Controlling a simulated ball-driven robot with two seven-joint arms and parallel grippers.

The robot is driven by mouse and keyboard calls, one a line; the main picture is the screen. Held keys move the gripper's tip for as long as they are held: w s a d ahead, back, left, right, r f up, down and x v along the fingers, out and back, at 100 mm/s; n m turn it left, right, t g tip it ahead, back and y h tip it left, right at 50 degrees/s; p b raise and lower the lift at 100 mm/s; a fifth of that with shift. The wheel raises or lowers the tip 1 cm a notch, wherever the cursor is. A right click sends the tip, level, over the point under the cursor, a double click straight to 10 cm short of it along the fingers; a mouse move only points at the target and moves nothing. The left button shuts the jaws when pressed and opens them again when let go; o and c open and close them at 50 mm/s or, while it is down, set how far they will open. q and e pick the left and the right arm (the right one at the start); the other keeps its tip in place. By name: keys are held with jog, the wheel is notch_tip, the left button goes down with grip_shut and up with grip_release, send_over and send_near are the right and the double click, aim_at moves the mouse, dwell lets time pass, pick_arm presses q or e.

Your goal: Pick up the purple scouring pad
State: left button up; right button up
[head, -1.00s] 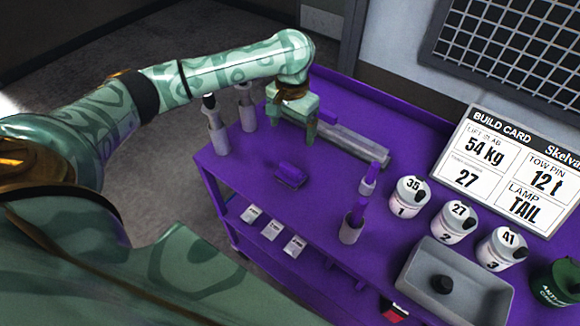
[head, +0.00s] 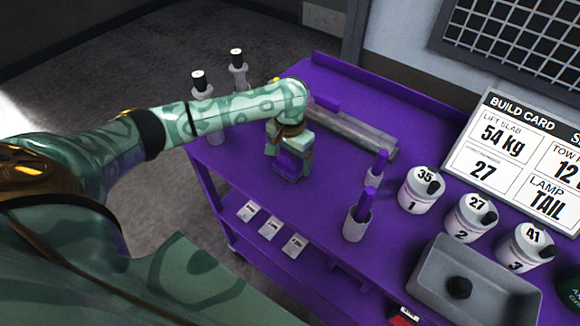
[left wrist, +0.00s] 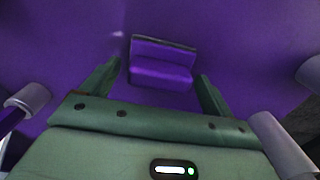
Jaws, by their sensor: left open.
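The purple scouring pad (head: 287,160) is on the purple cart top (head: 245,174), partly hidden by my left gripper (head: 289,167) in the head view. In the left wrist view the pad (left wrist: 162,66) is a purple block with a dark layer along its far side. My left gripper (left wrist: 157,75) is open and points down at the pad. Its fingers stand to either side of the pad, with purple surface showing between them and it. I cannot tell how far the tips are above the cart. My right gripper is not in view.
A long grey bar (head: 352,132) lies behind the gripper. Grey holders with purple sticks (head: 358,218) stand to the right, then numbered white tubs (head: 420,190) and a grey tray (head: 476,285). Bottles (head: 238,70) stand at the back left. The build card (head: 522,165) is at the right.

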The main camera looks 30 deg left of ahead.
aim_at(291, 157)
pick_arm(q)
jog(key=c, duration=1.1)
jog(key=shift+r, duration=0.1)
jog(key=shift+r+p, duration=0.2)
jog(key=shift+p, duration=0.15)
jog(key=r+p, duration=0.2)
jog(key=r, duration=0.2)
jog(key=shift+s+d+p, duration=0.2)
jog(key=shift+d+p, duration=0.1)
jog(key=shift+p, duration=0.1)
jog(key=s+d+r+p, duration=0.2)
jog(key=s+d, duration=0.1)
jog(key=s+d+r+p, duration=0.2)
jog(key=s+d+r, duration=0.1)
jog(key=s+d+r+p, duration=0.2)
jog(key=d+r+p, duration=0.1)
jog(key=d, duration=0.1)
jog(key=shift+s+r, duration=0.25)
jog(key=shift+s, duration=0.15)
